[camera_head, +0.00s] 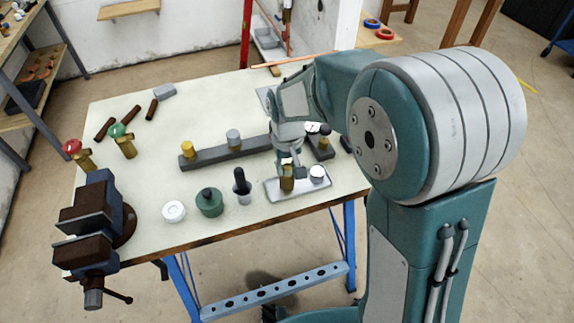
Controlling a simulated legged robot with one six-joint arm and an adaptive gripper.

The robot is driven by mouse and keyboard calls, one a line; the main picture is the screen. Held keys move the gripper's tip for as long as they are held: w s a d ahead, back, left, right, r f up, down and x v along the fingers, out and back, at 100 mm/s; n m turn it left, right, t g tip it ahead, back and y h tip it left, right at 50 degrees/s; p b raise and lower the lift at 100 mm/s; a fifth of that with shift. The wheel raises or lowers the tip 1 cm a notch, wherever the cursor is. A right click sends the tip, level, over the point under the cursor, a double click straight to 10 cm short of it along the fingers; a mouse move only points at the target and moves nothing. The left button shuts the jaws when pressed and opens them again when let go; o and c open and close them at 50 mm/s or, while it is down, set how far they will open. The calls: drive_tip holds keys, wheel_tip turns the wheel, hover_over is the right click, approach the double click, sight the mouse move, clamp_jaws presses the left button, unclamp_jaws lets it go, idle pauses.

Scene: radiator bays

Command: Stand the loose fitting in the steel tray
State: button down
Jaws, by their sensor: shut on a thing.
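The steel tray (302,190) is a flat, shallow grey plate near the front edge of the white workbench. A brass-coloured fitting (287,184) is upright over the left part of the tray. My gripper (289,171) points down from above and is shut on this fitting. I cannot tell whether its base touches the tray. A white-topped round piece (317,174) stands at the tray's right end. My gripper hides the top of the fitting and part of the tray's back edge.
A dark rail (210,159) with upright fittings lies behind the tray. A dark-handled tool (241,183), a green pot (209,203) and a white disc (174,211) stand left of it. A vise (95,220) is at the bench's left corner. The back middle is clear.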

drive_tip(key=shift+c, duration=2.1)
unclamp_jaws()
drive_tip(key=shift+f, duration=0.1)
